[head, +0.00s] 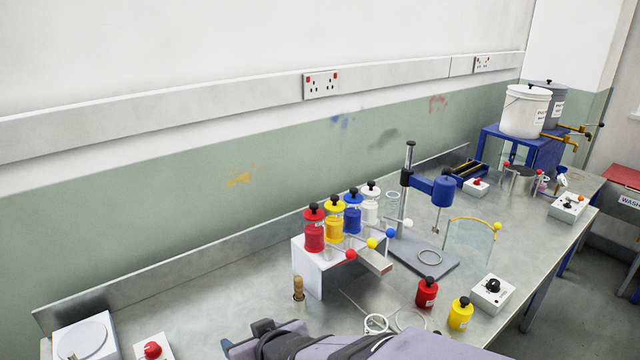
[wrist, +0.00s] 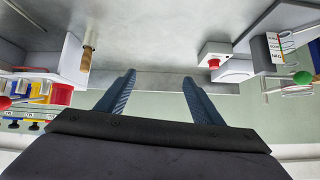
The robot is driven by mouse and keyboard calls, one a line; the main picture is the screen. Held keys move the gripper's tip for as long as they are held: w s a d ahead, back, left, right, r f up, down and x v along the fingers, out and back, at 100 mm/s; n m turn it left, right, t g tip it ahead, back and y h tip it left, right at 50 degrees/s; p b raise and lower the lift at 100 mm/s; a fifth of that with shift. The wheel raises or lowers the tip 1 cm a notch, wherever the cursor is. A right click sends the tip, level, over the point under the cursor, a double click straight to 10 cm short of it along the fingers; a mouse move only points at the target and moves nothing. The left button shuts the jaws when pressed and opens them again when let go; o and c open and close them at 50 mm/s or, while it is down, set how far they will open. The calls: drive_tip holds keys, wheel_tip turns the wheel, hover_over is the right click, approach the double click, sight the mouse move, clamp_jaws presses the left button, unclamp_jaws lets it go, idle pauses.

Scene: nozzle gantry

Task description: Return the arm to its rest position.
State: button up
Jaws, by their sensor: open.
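My gripper (wrist: 157,82) shows in the wrist view with its two blue ridged fingers well apart and nothing between them. Beyond the fingers are bare metal bench and the green lower wall. In the head view my arm lies across the bottom edge, and part of the blue gripper (head: 245,338) shows at its left end, low in the picture. The gripper's fingertips are not clear in the head view. It appears apart from the objects on the bench.
A wooden-handled tool (head: 298,288) stands left of the white nozzle stand (head: 310,268) with coloured bottles. A box with a red knob (head: 152,350) is at the lower left. The bench's left middle is clear.

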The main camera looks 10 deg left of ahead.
drive_tip(key=w+d+f+m+g+h, duration=0.1)
drive_tip(key=d+m+h, duration=0.15)
drive_tip(key=d, duration=0.95)
drive_tip(key=w+d+f+m+g+h, duration=0.1)
drive_tip(key=d+h, duration=0.2)
drive_tip(key=d, duration=0.9)
drive_tip(key=s+d+f+m+g, duration=0.2)
drive_tip(key=s+d+f, duration=0.2)
drive_tip(key=s, duration=0.3)
drive_tip(key=s+d+f+m+g+h+b, duration=0.1)
drive_tip(key=s+d+f+m+g, duration=0.1)
drive_tip(key=s+d, duration=0.5)
drive_tip(key=shift+s+d+f+g, duration=0.15)
drive_tip(key=shift+s+f+g, duration=0.35)
drive_tip(key=shift+f, duration=0.45)
drive_tip(key=shift+h, duration=0.25)
